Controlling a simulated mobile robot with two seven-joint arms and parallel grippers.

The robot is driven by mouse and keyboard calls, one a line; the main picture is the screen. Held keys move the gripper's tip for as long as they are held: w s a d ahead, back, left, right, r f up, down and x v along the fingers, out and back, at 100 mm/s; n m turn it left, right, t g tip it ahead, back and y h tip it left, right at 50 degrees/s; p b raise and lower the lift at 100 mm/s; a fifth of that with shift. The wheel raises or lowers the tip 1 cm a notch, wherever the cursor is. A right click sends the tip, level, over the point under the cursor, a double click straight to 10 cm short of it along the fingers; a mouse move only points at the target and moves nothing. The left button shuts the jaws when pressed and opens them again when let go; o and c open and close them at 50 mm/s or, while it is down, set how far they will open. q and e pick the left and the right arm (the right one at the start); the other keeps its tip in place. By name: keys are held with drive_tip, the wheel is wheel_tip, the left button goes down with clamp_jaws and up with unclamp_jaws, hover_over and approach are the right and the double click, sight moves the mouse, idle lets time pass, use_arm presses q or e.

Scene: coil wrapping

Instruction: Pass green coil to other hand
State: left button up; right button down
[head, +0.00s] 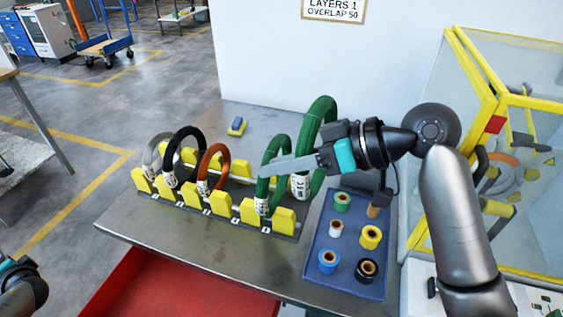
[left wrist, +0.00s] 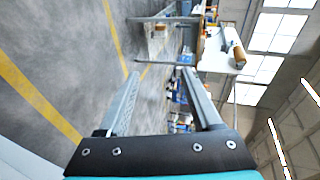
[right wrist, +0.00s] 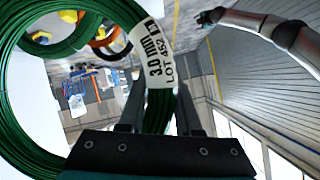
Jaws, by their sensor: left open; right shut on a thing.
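My right gripper (head: 276,167) is shut on a green coil (head: 320,112) at the right end of the coil row. In the right wrist view the green coil (right wrist: 22,120) passes between the fingers, and its white label (right wrist: 152,48) reads 3.0 mm, LOT 452. A second green coil (head: 266,190) stands upright in the yellow-block rack (head: 250,212), beside the held one. Whether the held coil's lower edge touches the rack is unclear. My left gripper is open and empty in the left wrist view (left wrist: 162,100); only part of its arm shows at the head view's lower left.
An orange coil (head: 203,172), a black coil (head: 172,160) and a grey coil (head: 147,155) stand farther left in the rack. A blue tray (head: 318,240) with several tape rolls lies to the right. A yellow-framed case (head: 485,70) borders the table's right. The table's front left is clear.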

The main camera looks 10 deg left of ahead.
use_arm(q)
drive_tip(key=s+d+f+m+g+h, duration=0.1)
drive_tip(key=s+d+f+m+g, duration=0.25)
drive_tip(key=s+f, duration=0.55)
drive_tip(key=s+d+f+m+g, duration=0.3)
drive_tip(key=s+d+f+m, duration=0.15)
drive_tip(key=s, duration=0.85)
drive_tip(key=s+d+f+m+g+h, duration=0.1)
drive_tip(key=s+d+f+g+h, duration=0.15)
drive_tip(key=s+d, duration=0.3)
drive_tip(key=s+d+f+g+h, duration=0.1)
drive_tip(key=s+d+f, duration=0.3)
drive_tip(key=s+d, duration=0.15)
drive_tip(key=w+d+f+n+t+h, duration=0.1)
drive_tip(key=d+f+h, duration=0.3)
drive_tip(key=d, duration=0.6)
drive_tip(key=w+d+f+n+t+h, duration=0.15)
drive_tip(key=d+f, duration=0.35)
drive_tip(key=d, duration=0.5)
drive_tip(key=w+d+f+n+t+h, duration=0.1)
drive_tip(key=w+d+n+t+h, duration=0.1)
drive_tip(key=w+d, duration=0.3)
drive_tip(key=w+d+f+n+t+h, duration=0.1)
drive_tip(key=w+d+n+t, duration=0.1)
drive_tip(key=w+d+n, duration=0.3)
drive_tip(key=shift+w+d+f+h, duration=0.25)
drive_tip(key=shift+w+d+h, duration=0.2)
drive_tip(key=shift+d, duration=1.7)
